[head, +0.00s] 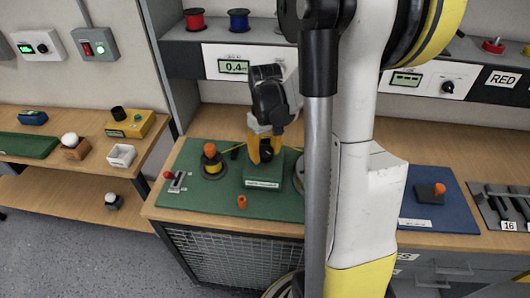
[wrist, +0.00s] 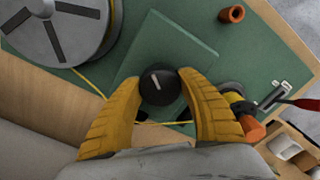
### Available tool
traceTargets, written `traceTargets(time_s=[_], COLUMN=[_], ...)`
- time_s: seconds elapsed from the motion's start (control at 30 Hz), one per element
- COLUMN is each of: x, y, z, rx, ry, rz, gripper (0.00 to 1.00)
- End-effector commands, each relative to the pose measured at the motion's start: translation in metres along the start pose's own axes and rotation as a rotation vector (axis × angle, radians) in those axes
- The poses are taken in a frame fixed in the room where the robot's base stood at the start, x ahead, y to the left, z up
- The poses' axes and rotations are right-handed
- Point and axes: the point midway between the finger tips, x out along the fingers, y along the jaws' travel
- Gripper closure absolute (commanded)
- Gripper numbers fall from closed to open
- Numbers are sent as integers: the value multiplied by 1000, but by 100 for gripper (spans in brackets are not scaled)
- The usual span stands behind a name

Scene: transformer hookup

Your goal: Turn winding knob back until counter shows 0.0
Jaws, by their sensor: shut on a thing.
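My gripper (head: 264,152) points down over a green box (head: 262,178) with a white label, on the green mat (head: 205,203). In the wrist view, the yellow fingers of my gripper (wrist: 159,84) close on both sides of the round black winding knob (wrist: 159,88). The knob has a white pointer line that points up and slightly left in the wrist view. In the head view the knob is hidden by my gripper. The counter (head: 233,67) on the white shelf panel reads about 0.4. A yellow wire runs beside the box in the wrist view (wrist: 165,122).
A grey spool (wrist: 62,25) lies beside the box. An orange-topped post (head: 211,158), a small orange cylinder (head: 242,202) and a red-handled lever (head: 176,181) stand on the mat. A blue mat (head: 435,213) lies right. My arm blocks the middle of the head view.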

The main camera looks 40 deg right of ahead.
Motion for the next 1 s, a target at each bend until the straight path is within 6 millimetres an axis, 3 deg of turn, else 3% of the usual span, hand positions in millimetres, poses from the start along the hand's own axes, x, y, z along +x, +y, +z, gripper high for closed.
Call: traceTargets(time_s=[0.37,0.4,0.43,0.47,0.8,1.0], x=[0,0,0,0,-3,-34], y=[0,0,0,0,0,0], z=[1,1,1,1,0,1], rx=[-2,-2,-2,-2,-2,-2], ry=[-2,-2,-2,-1,0,-1], rz=[0,0,0,0,0,0], gripper=[84,42,33,31,31,31])
